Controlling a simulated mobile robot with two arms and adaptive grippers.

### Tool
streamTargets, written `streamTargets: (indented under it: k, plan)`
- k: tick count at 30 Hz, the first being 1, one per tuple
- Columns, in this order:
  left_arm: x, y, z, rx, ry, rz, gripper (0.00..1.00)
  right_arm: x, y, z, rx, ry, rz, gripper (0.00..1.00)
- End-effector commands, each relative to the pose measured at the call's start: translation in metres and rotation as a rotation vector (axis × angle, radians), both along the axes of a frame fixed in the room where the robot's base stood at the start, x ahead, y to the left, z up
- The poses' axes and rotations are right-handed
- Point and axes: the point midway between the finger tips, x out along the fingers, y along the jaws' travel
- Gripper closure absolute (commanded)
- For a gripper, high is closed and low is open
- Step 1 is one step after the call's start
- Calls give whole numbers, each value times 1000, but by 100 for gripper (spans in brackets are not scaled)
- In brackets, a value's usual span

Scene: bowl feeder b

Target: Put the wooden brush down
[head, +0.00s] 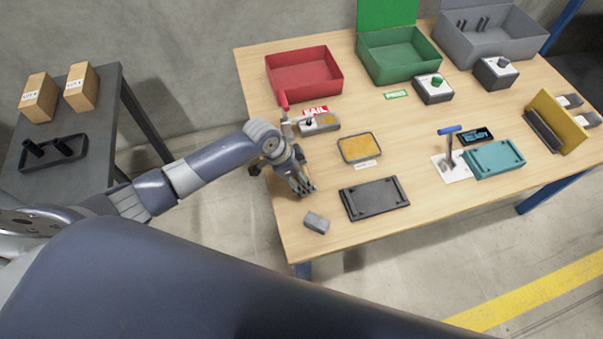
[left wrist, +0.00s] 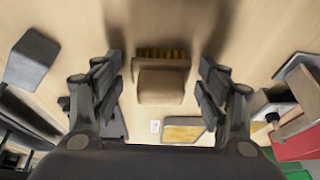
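The wooden brush (left wrist: 161,82) shows in the left wrist view as a brown block with a row of yellowish bristles along its upper edge. It is between the two fingers of my left gripper (left wrist: 160,88), which are spread with a gap on each side of it. In the head view my left gripper (head: 304,188) points down low over the left front part of the wooden table (head: 285,215). The brush is not clearly visible there, hidden by the gripper. My right gripper is not in view.
A grey block (head: 316,222) lies close to my left gripper, near the front edge. A black tray (head: 374,199) is to the right, a yellow-topped tray (head: 359,147) behind it. Red (head: 304,74), green (head: 393,56) and grey (head: 490,36) bins stand at the back.

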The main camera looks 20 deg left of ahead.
Motion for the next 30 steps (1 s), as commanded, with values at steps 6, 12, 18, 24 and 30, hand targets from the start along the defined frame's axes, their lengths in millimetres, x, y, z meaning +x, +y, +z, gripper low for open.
streamTargets:
  k: [6, 12, 18, 24, 30]
  plan:
    - [0, 0, 0, 0, 0, 0, 31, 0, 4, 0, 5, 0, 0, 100]
    - [-1, 2, 10, 0, -2, 0, 31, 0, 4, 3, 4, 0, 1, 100]
    - [-9, 14, 43, 1, -2, -1, 31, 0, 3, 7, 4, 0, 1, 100]
    - [-20, 27, 83, 1, -2, -1, 31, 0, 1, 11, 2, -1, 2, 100]
    - [-26, 35, 108, 0, -2, -1, 31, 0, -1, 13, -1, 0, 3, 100]
